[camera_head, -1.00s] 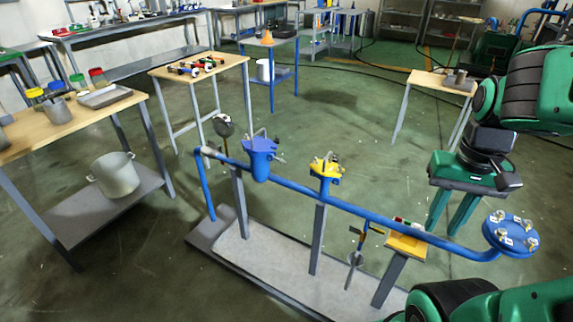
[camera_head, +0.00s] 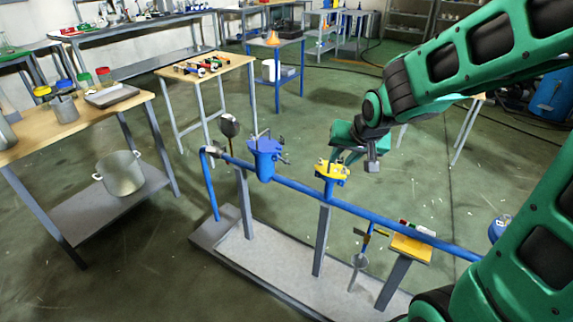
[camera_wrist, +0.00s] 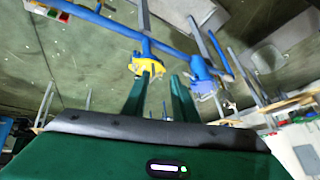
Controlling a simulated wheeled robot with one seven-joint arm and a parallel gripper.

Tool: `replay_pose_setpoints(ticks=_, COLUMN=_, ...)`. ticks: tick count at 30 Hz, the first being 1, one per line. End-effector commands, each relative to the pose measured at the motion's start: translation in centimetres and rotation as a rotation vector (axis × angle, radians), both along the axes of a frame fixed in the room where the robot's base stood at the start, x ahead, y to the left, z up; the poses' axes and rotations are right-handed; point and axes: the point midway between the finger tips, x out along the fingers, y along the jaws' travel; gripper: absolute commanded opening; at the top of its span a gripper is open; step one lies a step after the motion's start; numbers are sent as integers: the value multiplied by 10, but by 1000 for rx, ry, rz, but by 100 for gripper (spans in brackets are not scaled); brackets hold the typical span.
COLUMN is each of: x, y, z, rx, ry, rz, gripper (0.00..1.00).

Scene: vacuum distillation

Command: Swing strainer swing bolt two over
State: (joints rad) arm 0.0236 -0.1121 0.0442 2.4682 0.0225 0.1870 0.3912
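A blue pot-shaped body (camera_head: 264,158), which looks like the strainer, sits on the blue pipe (camera_head: 400,231) with thin metal rods at its top. The separate swing bolts are too small to tell apart. It also shows in the wrist view (camera_wrist: 203,84). A yellow fitting (camera_head: 331,171) sits on the pipe to its right. My gripper (camera_head: 338,153) is at the yellow fitting, to the right of the blue body. In the wrist view, my gripper's two green fingers (camera_wrist: 160,82) are apart and nothing shows between them. The left fingertip overlaps the yellow fitting (camera_wrist: 146,66); contact cannot be told.
A grey-framed base (camera_head: 265,258) carries the pipe on posts. A yellow plate (camera_head: 410,248) and a blue flange (camera_head: 497,228), partly hidden by my arm, are at the right. A bench (camera_head: 140,99) with jars stands left, a metal pot (camera_head: 121,175) on its shelf. Open floor lies behind the pipe.

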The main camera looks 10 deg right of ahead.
Motion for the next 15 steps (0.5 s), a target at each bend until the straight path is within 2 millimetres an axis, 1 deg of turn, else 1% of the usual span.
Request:
replay_pose_setpoints(ticks=1, x=17, y=7, z=-9, rx=30, ry=-26, rz=-24, gripper=26)
replay_pose_setpoints(ticks=3, x=41, y=14, z=-19, rx=81, ry=-76, rz=-74, gripper=26)
replay_pose_setpoints(ticks=6, x=72, y=22, z=-34, rx=160, ry=-141, rz=-148, gripper=26)
replay_pose_setpoints(ticks=9, x=100, y=28, z=-50, rx=248, ry=-202, rz=-227, gripper=26)
replay_pose_setpoints(ticks=15, x=146, y=39, z=-85, rx=444, ry=-314, rz=-373, gripper=26)
